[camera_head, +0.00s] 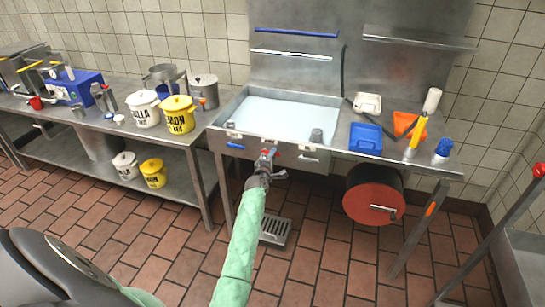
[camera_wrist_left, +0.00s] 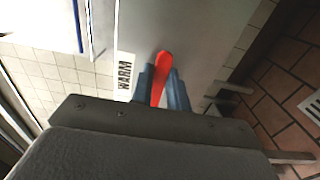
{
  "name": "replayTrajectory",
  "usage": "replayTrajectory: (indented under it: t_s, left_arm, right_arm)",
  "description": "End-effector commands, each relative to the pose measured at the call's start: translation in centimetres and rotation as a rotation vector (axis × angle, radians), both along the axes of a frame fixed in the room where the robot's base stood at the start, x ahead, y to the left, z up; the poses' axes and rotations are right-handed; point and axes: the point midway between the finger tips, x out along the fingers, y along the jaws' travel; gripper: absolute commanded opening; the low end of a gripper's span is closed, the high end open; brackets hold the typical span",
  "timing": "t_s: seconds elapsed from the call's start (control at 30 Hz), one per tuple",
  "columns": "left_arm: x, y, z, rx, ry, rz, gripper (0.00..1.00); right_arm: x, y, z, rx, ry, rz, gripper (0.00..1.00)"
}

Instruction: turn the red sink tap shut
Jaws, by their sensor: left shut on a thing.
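The red sink tap (camera_wrist_left: 163,68) shows in the left wrist view as a red lever between the two blue-grey fingers of my left gripper (camera_wrist_left: 160,90). The fingers are shut on it. A label reading "WARM" (camera_wrist_left: 124,76) is on the metal panel beside it. In the head view my left gripper (camera_head: 267,158) is at the front of the sink (camera_head: 285,140), with a bit of red at its tips. My left arm has a green sleeve and reaches up from below. My right gripper is not in view.
A blue tray (camera_head: 366,138), an orange tray (camera_head: 408,124) and a yellow-handled brush (camera_head: 418,130) lie right of the basin. A red drum (camera_head: 374,196) is below. White and yellow pots (camera_head: 178,114) stand on the left counter. A floor drain (camera_head: 275,230) lies below the sink.

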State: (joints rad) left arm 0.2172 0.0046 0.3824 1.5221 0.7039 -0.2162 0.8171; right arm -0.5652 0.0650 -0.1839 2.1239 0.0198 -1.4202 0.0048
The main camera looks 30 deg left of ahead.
Motion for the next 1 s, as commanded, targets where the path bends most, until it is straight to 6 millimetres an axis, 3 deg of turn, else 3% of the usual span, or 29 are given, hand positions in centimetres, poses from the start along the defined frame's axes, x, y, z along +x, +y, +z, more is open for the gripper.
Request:
replayTrajectory:
  t_s: [0.2,0.23,0.33,0.6,0.77,0.83,0.9,1.0]
  left_arm:
    - [0.0,0.1,-0.1,-0.001,0.0,0.001,0.0]
    - [0.0,0.1,0.0,-0.001,0.0,0.001,0.22]
    - [0.0,0.1,0.0,0.0,0.0,0.001,0.38]
    - [-0.1,0.0,0.0,0.0,0.0,0.001,0.38]
    - [-1.2,-0.4,-0.2,0.0,0.0,0.0,0.38]
    - [-2.2,-0.6,-0.3,-0.001,0.0,0.001,0.38]
    - [-3.4,-0.8,-0.3,-0.001,0.0,0.001,0.38]
    - [-4.9,-1.2,-0.3,-0.002,0.0,0.002,0.38]
  right_arm:
    - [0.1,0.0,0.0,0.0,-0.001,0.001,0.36]
    - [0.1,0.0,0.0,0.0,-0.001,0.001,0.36]
    - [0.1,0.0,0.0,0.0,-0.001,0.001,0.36]
    - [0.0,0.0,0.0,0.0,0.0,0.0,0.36]
    - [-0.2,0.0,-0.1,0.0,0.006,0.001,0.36]
    - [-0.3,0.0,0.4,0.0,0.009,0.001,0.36]
    - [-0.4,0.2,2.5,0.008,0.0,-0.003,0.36]
    - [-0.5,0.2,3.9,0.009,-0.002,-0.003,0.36]
